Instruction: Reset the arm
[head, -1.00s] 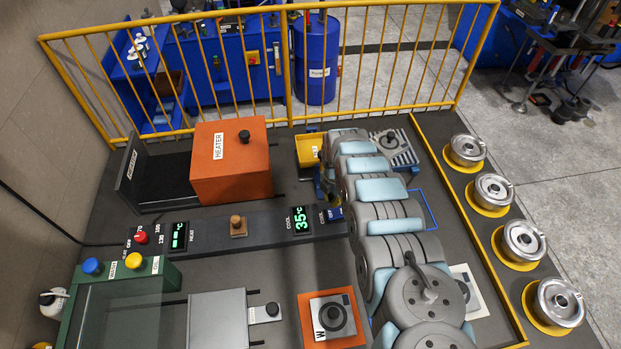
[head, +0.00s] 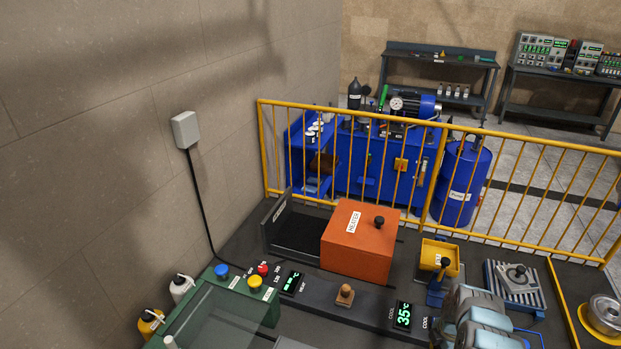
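My arm shows only in part at the bottom right edge of the head view, as grey and pale blue links. My gripper is not in view, so I cannot see its fingers or whether it holds anything. The orange heater (head: 360,243) stands on the dark bench, with a black knob on top. A yellow tray (head: 437,253) and a blue upright tool with a black knob (head: 437,290) are just beyond the arm.
A yellow railing (head: 350,115) runs behind the bench. A grey ribbed plate (head: 515,283) and a metal pot (head: 605,312) lie to the right. A control strip with a green 35 °C display (head: 403,316) crosses the front. A wall (head: 150,110) closes off the left.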

